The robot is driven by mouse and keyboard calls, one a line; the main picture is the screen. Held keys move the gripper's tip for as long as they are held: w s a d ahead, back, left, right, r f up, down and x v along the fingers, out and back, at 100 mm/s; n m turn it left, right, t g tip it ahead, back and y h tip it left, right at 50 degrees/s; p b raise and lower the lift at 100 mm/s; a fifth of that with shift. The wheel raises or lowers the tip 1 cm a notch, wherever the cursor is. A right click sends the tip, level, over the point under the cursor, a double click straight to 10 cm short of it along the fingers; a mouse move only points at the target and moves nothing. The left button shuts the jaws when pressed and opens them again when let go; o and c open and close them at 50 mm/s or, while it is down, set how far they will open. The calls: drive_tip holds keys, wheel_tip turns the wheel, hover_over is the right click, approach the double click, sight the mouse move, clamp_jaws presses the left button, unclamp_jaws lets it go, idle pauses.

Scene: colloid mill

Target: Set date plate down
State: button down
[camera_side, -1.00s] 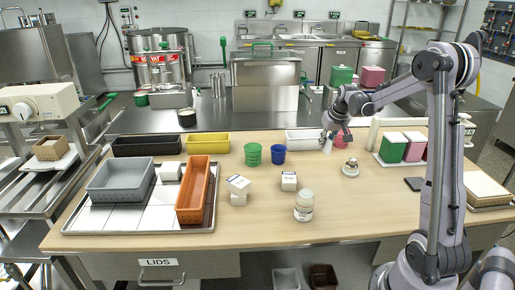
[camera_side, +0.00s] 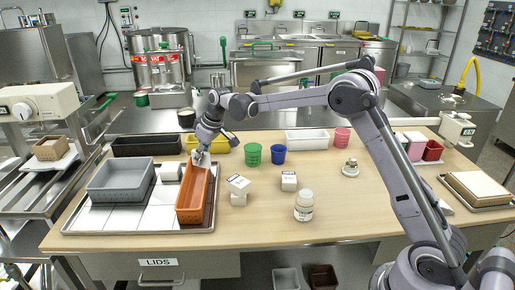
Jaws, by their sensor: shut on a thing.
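My gripper (camera_side: 201,154) is at the left of the table, over the far end of the orange bin (camera_side: 194,192). It is shut on a small whitish piece (camera_side: 199,160), seemingly the date plate. The piece is too small to make out any marking. I cannot tell whether it touches the orange bin or hangs above it. The metal tray (camera_side: 126,219) lies under the orange bin and the grey bin (camera_side: 121,180).
A yellow bin (camera_side: 221,146) stands just behind my gripper, partly hidden, with a black bin (camera_side: 146,146) to its left. Green (camera_side: 252,155) and blue (camera_side: 278,155) cups, white boxes (camera_side: 238,185) and a jar (camera_side: 304,206) stand to the right. The table's front middle is clear.

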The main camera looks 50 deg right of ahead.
drive_tip(key=shift+n, duration=0.5)
drive_tip(key=w+a+f, duration=0.1)
drive_tip(key=a+f, duration=0.1)
drive_tip(key=a, duration=0.3)
drive_tip(key=w+a+f, duration=0.2)
drive_tip(key=a, duration=0.3)
drive_tip(key=w+a+f, duration=0.1)
drive_tip(key=a+f, duration=0.2)
drive_tip(key=a, duration=0.2)
drive_tip(key=shift+w+a, duration=0.2)
drive_tip(key=shift+w, duration=0.15)
drive_tip(key=shift+f, duration=2.05)
drive_tip(key=c, duration=1.3)
unclamp_jaws()
drive_tip(key=shift+f, duration=0.1)
